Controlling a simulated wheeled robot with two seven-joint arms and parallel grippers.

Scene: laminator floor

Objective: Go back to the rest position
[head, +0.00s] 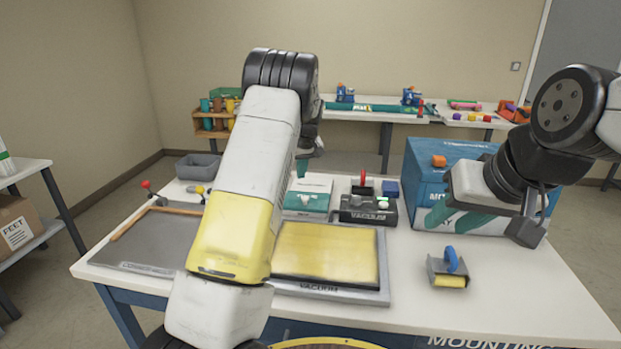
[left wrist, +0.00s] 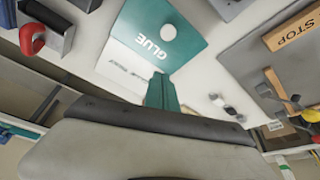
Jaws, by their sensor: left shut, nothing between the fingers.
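My left arm reaches up across the middle of the head view. Its wrist hides most of my left gripper (head: 301,168); a small teal fingertip shows above the table. In the left wrist view the teal fingers (left wrist: 160,92) are together, empty, over the table near the white-and-teal GLUE pad (left wrist: 158,35). My right arm is folded at the right of the head view. My right gripper (head: 455,215) is in front of the blue box (head: 425,160), and its jaw opening is not clear.
The worktable (head: 540,290) carries a grey mat (head: 150,240), a yellow VACUUM plate (head: 325,250), a black VACUUM unit (head: 368,210) and a blue-handled tool (head: 447,268). A shelf (head: 30,170) stands left.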

